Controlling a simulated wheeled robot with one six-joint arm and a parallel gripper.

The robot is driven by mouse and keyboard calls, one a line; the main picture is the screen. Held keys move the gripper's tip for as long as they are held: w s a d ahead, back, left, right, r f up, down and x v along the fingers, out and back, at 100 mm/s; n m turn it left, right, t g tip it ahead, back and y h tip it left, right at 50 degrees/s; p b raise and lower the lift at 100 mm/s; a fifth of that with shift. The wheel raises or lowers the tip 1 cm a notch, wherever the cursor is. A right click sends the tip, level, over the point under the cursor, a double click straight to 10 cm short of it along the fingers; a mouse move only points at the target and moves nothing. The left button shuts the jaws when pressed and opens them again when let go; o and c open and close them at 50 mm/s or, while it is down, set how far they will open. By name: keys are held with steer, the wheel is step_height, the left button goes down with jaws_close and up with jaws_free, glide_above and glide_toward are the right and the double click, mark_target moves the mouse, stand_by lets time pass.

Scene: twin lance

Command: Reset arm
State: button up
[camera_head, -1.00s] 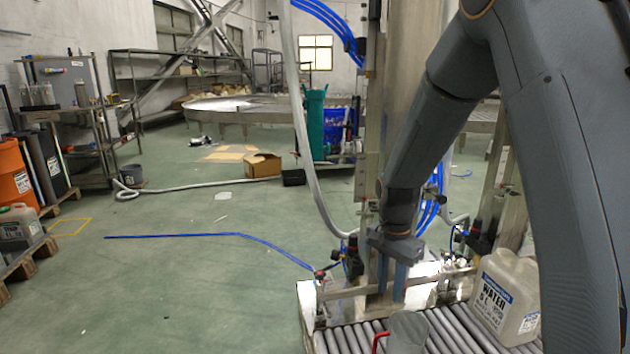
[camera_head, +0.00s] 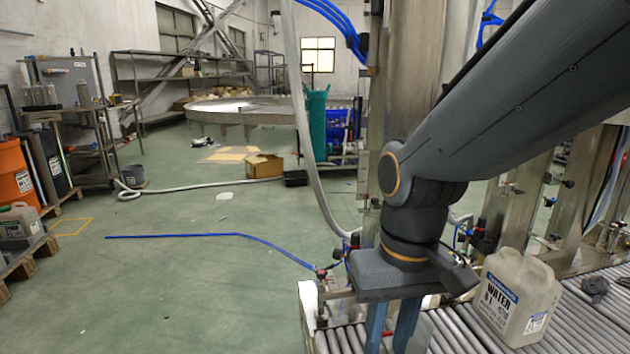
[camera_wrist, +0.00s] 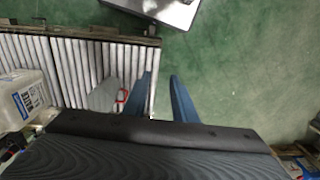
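My gripper (camera_head: 389,340) hangs at the end of the arm over the near left part of the roller conveyor (camera_head: 342,338), its two blue fingers pointing down. The fingers are apart with nothing between them, and the wrist view also shows this gap (camera_wrist: 161,92). A grey container with a red handle (camera_wrist: 104,95) stands on the rollers beside the fingers in the wrist view. In the head view it is mostly hidden behind the fingers. A pale plastic water jug (camera_head: 515,298) stands upright on the rollers to the right of the gripper.
A steel column (camera_head: 415,85) with hoses rises behind my arm. A small dark object (camera_head: 595,287) lies on the rollers at the right. Open green floor (camera_head: 200,285) with a blue hose (camera_head: 215,235) lies to the left. A cardboard box (camera_head: 264,166) sits farther back.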

steer(key=s+d+r+m+p, duration=0.1)
steer(key=d+r+p, duration=0.7)
steer(key=p, duration=0.9)
steer(key=shift+s+d+r+m+h, duration=0.35)
steer(key=shift+r+m, duration=0.15)
steer(key=shift+r, duration=0.25)
steer(key=shift+d, duration=0.15)
